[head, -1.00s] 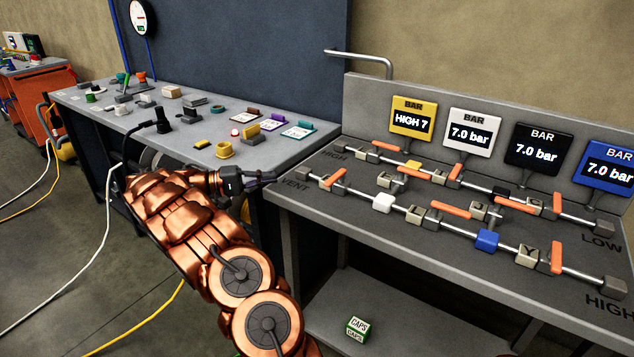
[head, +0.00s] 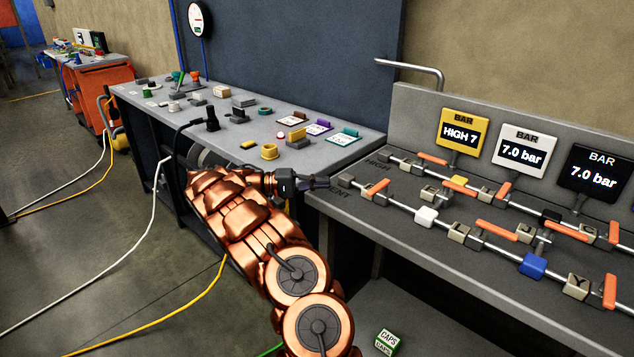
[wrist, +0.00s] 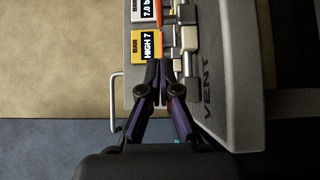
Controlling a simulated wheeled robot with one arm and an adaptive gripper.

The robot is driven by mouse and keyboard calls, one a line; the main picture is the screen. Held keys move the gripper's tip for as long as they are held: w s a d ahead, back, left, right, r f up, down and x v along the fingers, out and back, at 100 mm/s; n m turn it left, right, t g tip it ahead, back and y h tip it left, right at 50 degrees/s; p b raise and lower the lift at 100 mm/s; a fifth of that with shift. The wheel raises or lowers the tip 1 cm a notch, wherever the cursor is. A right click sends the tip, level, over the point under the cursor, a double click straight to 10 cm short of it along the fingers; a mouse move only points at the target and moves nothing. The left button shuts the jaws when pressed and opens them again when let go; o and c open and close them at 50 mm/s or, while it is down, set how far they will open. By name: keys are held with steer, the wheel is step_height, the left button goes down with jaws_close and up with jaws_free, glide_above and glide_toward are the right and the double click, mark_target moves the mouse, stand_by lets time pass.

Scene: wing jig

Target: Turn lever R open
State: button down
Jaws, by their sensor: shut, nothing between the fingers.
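Several orange valve levers sit on two pipe runs on the grey bench at right. In the head view they include a lever near the VENT end (head: 376,189), an upper lever (head: 432,159), a middle lever (head: 497,230) and a lever at the right edge (head: 610,291). Most valve block letters are too small to read, so I cannot tell which lever is R. My gripper (head: 322,183) is shut and empty, left of the pipes' VENT end and apart from every lever. In the wrist view my gripper's fingers (wrist: 161,70) are together, overlapping the bench and pipe fittings.
A yellow HIGH 7 gauge (head: 463,132), a white 7.0 bar gauge (head: 523,150) and a black gauge (head: 597,173) stand behind the pipes. A grey table (head: 345,160) with small parts adjoins at left. A bent metal rail (head: 410,68) rises at the bench's back corner.

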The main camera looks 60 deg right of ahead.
mark_target(374, 187)
steer(key=p+x, duration=0.1)
steer(key=x, duration=0.7)
steer(key=shift+s+a+r+p, duration=0.2)
steer(key=shift+s+a+p, duration=0.05)
steer(key=shift+s+p, duration=0.15)
steer(key=shift+s+a+f+p, duration=0.1)
steer(key=shift+s+a+p, duration=0.1)
steer(key=shift+s, duration=0.45)
steer(key=shift+s+a+f+p, duration=0.1)
steer(key=shift+s+a+p, duration=0.05)
steer(key=shift+s, duration=0.5)
